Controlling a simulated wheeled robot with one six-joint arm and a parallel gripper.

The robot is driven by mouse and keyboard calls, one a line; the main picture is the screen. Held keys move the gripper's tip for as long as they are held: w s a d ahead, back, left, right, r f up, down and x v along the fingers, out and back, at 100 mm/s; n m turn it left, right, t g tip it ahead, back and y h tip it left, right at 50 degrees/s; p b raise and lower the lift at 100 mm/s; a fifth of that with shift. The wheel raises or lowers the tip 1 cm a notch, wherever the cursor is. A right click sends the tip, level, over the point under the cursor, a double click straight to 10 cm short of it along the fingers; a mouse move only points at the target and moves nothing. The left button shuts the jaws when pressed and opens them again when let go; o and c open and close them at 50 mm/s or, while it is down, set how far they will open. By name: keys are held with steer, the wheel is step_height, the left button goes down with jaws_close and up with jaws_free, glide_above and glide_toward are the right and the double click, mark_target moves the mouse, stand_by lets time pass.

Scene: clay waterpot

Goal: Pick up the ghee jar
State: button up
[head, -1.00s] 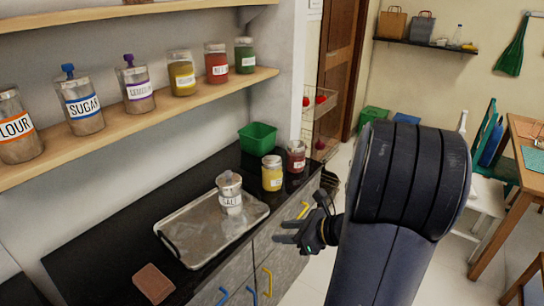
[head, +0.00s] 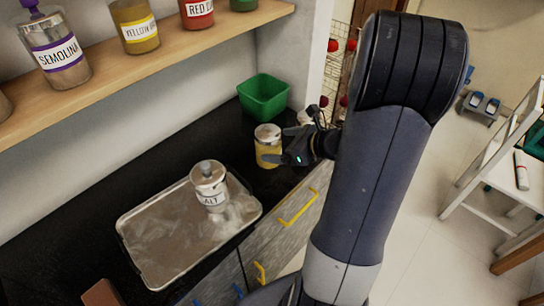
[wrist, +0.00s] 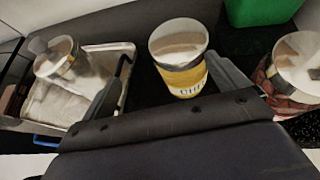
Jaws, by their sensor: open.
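The ghee jar (head: 266,153) is a yellow jar with a pale lid, upright on the black counter. In the wrist view the jar (wrist: 187,80) stands between my two fingers, its label partly hidden by my gripper's body. My gripper (head: 288,146) is open, with its fingers pointing left at the jar's right side in the head view. In the wrist view my gripper (wrist: 170,66) has one finger on each side of the jar, with a gap to the left finger. I cannot tell whether the right finger touches it.
A dark red jar (wrist: 294,78) with a pale lid stands close beside my right finger. The salt jar (head: 208,188) stands on a metal tray (head: 150,252) left of the ghee jar. A green bin (head: 264,98) is behind. Drawers with yellow handles (head: 298,208) are below the counter edge.

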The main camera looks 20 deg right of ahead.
mark_target(270, 143)
steer(key=shift+x, duration=2.6)
steer(key=shift+r, duration=0.2)
steer(key=shift+c, duration=0.4)
jaws_close()
